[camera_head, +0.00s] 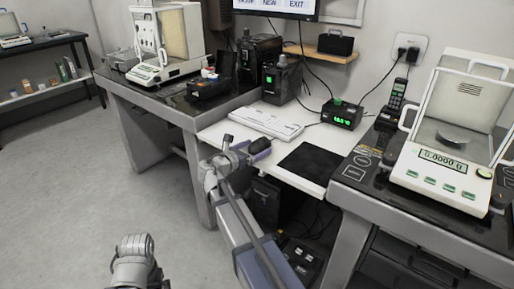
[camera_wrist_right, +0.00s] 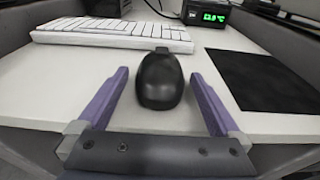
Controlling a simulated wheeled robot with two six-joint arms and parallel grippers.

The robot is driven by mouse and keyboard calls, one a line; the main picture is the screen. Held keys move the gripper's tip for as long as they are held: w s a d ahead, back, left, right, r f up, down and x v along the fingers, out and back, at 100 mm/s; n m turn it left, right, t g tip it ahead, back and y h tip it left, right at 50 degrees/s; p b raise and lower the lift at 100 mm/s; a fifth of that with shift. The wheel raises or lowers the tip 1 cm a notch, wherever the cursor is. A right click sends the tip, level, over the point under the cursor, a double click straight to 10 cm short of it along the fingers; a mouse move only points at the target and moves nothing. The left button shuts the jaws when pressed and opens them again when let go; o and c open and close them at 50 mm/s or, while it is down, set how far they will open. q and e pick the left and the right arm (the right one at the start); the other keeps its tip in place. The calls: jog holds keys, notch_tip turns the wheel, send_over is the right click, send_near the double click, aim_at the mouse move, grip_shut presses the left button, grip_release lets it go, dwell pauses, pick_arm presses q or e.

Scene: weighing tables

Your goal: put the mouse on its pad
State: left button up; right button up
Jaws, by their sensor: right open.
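The black mouse (camera_wrist_right: 160,80) sits on the white desk, between the two purple fingers of my right gripper (camera_wrist_right: 159,76), with a gap on each side. In the head view the mouse (camera_head: 260,146) shows at the tip of my right gripper (camera_head: 246,152), partly hidden by it. The right gripper is open. The black pad (camera_head: 309,163) lies flat and bare on the desk to the right of the mouse; it also shows in the right wrist view (camera_wrist_right: 262,79).
A white keyboard (camera_head: 267,122) lies behind the mouse. A black box with a green display (camera_head: 342,114) stands behind the pad. A balance (camera_head: 445,150) stands on the right table, another (camera_head: 166,45) on the left table. The desk between mouse and pad is clear.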

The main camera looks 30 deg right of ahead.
jog(key=v, duration=0.7)
jog(key=shift+w+f+p, duration=0.1)
jog(key=shift+w+p, duration=0.05)
jog(key=shift+p, duration=0.15)
jog(key=y+p, duration=0.2)
jog(key=p, duration=0.7)
send_near(262, 139)
jog(key=shift+w+d+g, duration=0.15)
jog(key=shift+d+g, duration=0.05)
jog(key=shift+d, duration=0.35)
jog(key=shift+w+d+g, duration=0.15)
jog(key=shift+d+g, duration=0.05)
jog(key=shift+d, duration=0.3)
jog(key=shift+d+p, duration=0.2)
jog(key=shift+p, duration=0.1)
jog(key=shift+w+d+f+y+b, duration=0.25)
jog(key=shift+d+y+b, duration=0.05)
jog(key=shift+d+b, duration=0.1)
jog(key=shift+x, duration=0.85)
jog(key=shift+w+b+x, duration=0.15)
jog(key=shift+b+x, duration=0.55)
jog(key=shift+x, duration=0.6)
jog(key=shift+w+b+x, duration=0.15)
jog(key=shift+b+x, duration=0.5)
jog(key=shift+x, duration=0.65)
jog(key=shift+a, duration=0.2)
jog(key=shift+c, duration=0.2)
